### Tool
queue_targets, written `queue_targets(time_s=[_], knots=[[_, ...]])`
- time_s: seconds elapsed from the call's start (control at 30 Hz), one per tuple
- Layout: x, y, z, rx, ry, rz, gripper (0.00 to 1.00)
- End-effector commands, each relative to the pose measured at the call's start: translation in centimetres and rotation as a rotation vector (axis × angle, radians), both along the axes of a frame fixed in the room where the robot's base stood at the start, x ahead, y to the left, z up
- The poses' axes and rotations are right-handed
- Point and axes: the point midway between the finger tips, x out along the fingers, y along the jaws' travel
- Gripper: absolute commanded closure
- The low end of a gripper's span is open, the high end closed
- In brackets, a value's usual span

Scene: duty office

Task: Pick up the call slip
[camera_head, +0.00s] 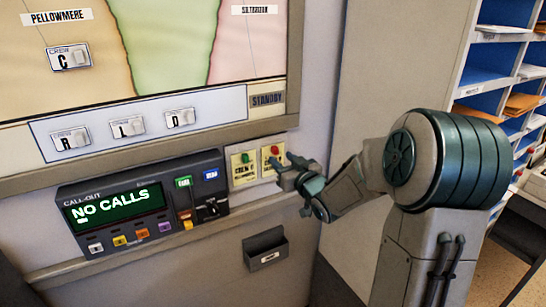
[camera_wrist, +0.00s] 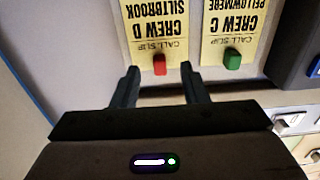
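Two yellow call slips hang side by side on a pale plate on the wall. The left one in the head view (camera_head: 243,170) has a green tab; in the wrist view this slip (camera_wrist: 232,22) reads upside down "Crew C Pellowmere". The right one in the head view (camera_head: 267,155) has a red tab; in the wrist view this slip (camera_wrist: 155,22) reads "Crew D Siltbrook". My gripper (camera_head: 284,163) is in front of the Crew D slip. In the wrist view my gripper (camera_wrist: 159,69) is open, with the red tab (camera_wrist: 159,64) showing between its fingertips. Contact cannot be told.
A call-out console (camera_head: 140,205) reading "NO CALLS" stands left of the slips. Above is a map board (camera_head: 100,85) with a Crew C tile (camera_head: 69,57) on Pellowmere and R, L and D tiles on the standby strip (camera_head: 220,106). A small dark tray (camera_head: 265,253) is below. Shelves (camera_head: 490,70) stand right.

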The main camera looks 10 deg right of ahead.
Motion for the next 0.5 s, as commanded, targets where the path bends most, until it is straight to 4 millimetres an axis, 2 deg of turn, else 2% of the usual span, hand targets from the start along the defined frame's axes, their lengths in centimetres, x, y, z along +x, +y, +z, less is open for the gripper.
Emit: queue_targets(time_s=[0.2, 0.5], knots=[[2.3, 0.8, -0.1, 0.001, 0.000, 0.000, 0.60], [2.9, 0.9, -0.2, -0.001, 0.000, -0.002, 0.60]])
